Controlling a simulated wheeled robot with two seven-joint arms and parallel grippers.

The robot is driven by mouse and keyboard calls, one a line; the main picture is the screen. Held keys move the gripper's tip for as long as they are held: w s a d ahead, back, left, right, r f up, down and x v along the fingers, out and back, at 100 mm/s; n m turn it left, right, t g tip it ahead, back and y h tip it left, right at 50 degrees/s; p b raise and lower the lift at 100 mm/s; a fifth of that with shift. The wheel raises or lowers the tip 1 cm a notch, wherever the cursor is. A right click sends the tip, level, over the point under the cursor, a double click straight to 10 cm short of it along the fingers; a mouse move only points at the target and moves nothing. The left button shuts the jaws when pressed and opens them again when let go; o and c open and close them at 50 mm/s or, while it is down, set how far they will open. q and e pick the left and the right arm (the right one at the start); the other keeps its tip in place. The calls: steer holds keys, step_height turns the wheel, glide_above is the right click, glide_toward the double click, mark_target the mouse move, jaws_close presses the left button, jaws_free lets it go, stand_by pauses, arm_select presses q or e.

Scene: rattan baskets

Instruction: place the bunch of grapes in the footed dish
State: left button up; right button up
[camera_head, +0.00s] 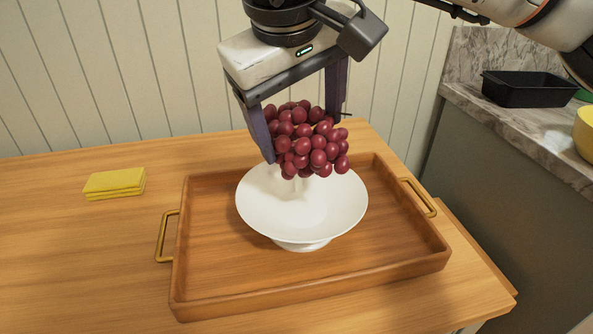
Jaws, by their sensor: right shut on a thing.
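A bunch of dark red grapes (312,142) is held between the fingers of my right gripper (304,138). The gripper points down and is shut on the bunch. The bunch hangs over the back part of the white footed dish (290,218). Its lowest grapes overlap the dish's back rim in the picture, and a shadow falls on the dish's surface below. The dish looks empty and stands upright in a wooden tray (215,285). Whether the lowest grapes touch the dish is hard to tell. My left gripper is not in view.
The tray has brass handles at its left (167,236) and right (420,197). Yellow folded cloths or sponges (114,183) lie on the wooden table, left of the tray. A marble counter at the right bears a black pan (529,89) and a yellow bowl (585,134).

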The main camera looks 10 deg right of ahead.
mark_target(294, 141)
steer(key=f, duration=0.3)
steer(key=shift+s, duration=0.2)
steer(key=shift+f+b, duration=0.55)
steer(key=shift+f, duration=2.15)
steer(key=o, duration=2)
steer(key=shift+f, duration=0.15)
steer(key=shift+o, duration=0.2)
steer(key=p+v, duration=0.1)
steer(key=v, duration=1)
steer(key=shift+r, duration=0.25)
steer(key=shift+s+a+r, duration=0.1)
steer(key=shift+s+r, duration=0.05)
steer(key=shift+r, duration=0.2)
